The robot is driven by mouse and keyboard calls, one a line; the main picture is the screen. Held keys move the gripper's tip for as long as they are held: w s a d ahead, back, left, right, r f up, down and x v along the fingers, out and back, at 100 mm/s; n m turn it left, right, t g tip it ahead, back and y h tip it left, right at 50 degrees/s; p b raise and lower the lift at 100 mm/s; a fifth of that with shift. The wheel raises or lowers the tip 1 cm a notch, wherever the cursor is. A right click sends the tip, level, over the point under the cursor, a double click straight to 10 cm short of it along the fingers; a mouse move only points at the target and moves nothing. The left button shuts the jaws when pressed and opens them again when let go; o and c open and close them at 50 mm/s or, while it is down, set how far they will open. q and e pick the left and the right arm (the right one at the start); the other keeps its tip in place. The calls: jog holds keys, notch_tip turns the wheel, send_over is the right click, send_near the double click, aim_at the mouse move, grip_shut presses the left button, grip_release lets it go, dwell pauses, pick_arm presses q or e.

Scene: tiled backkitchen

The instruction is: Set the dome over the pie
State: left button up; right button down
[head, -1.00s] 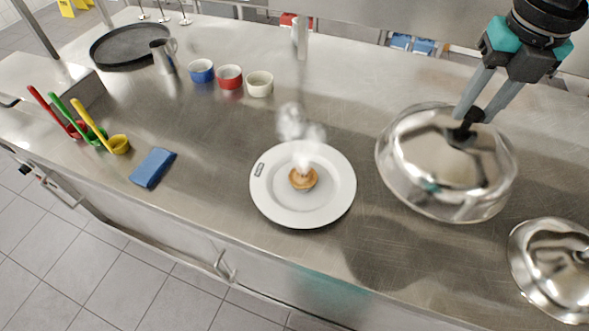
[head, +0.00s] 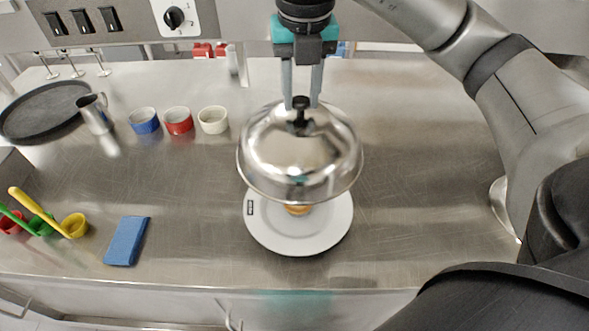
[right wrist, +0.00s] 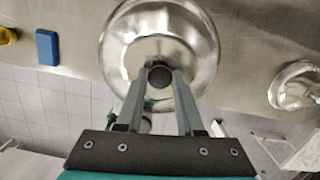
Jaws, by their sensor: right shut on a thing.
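My right gripper (head: 301,101) is shut on the black knob of a shiny metal dome (head: 298,158). The dome hangs level above the white plate (head: 336,232), covering its far part in the head view. The pie (head: 298,210) sits on the plate, and only its near edge shows beneath the dome's rim. In the right wrist view the fingers (right wrist: 160,78) grip the knob, and the dome (right wrist: 120,45) hides the plate and pie. My left gripper is not in view.
A second dome (right wrist: 297,86) stands at the right in the wrist view. A blue cloth (head: 127,240) lies left of the plate. Blue (head: 144,121), red (head: 178,121) and cream (head: 213,120) cups stand behind, with a jug (head: 95,114) and black tray (head: 40,113) farther left.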

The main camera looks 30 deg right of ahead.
notch_tip(320, 180, down, 15)
jog(key=b, duration=0.2)
dwell(0.4)
jog(key=shift+w+a+f, duration=0.1)
jog(key=shift+f+b, duration=0.5)
jog(key=shift+b, duration=0.2)
jog(key=c, duration=0.5)
grip_release()
jog(key=shift+c, duration=0.2)
